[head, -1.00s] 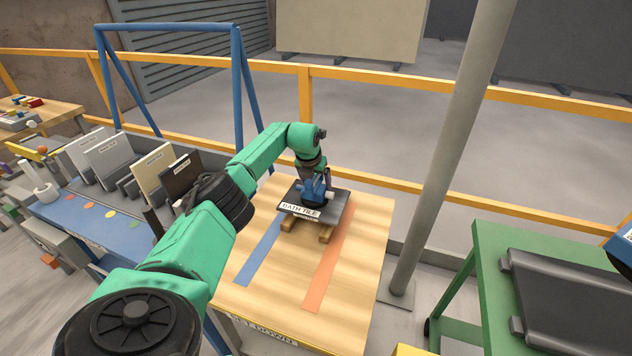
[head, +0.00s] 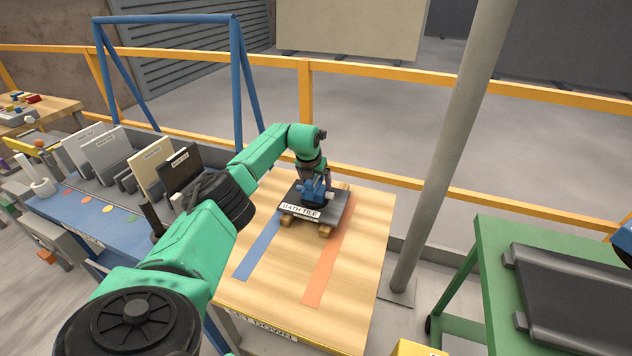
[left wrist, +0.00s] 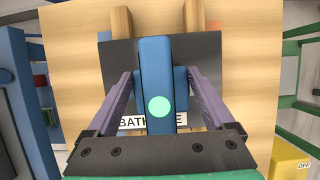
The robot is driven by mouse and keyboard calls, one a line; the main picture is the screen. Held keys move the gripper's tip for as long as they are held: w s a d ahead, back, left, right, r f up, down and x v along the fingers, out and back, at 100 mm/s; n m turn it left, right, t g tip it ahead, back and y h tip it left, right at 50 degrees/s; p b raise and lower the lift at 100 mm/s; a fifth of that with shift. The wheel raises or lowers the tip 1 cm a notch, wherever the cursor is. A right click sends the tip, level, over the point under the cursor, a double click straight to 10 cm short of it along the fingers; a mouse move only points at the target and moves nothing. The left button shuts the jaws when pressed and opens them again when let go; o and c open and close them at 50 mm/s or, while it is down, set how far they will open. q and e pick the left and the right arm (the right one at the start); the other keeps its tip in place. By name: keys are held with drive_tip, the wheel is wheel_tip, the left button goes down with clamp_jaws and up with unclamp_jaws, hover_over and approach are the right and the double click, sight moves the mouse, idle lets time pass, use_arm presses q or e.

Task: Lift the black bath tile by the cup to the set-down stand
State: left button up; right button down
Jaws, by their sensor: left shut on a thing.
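The black bath tile (head: 338,206) lies flat over two wooden battens (head: 325,231) on the set-down stand (head: 362,260), its white label facing me. Any small gap between tile and battens cannot be told. A blue cup (head: 311,194) sits on top of the tile; its long blue handle (left wrist: 154,60) fills the middle of the left wrist view. My left gripper (left wrist: 160,74) is shut on this handle, one finger on each side. In the head view, my left gripper (head: 318,180) is above the tile and partly hides the cup. My right gripper is not seen.
Blue and orange stripes mark the wooden top, whose front part is bare. A rack of upright tiles (head: 150,165) stands to the left. A grey post (head: 437,160) rises just right of the stand. A green trolley (head: 490,260) stands further right; a yellow rail runs behind.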

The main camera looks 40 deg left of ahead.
use_arm(q)
drive_tip(key=shift+f, duration=0.2)
drive_tip(key=o, duration=1.5)
drive_tip(key=shift+s+d, duration=0.1)
drive_tip(key=shift+s+r, duration=0.15)
drive_tip(key=shift+r, duration=0.45)
drive_tip(key=b+v, duration=0.1)
drive_tip(key=v, duration=1.2)
drive_tip(key=shift+s+r, duration=0.15)
drive_tip(key=shift+r, duration=0.1)
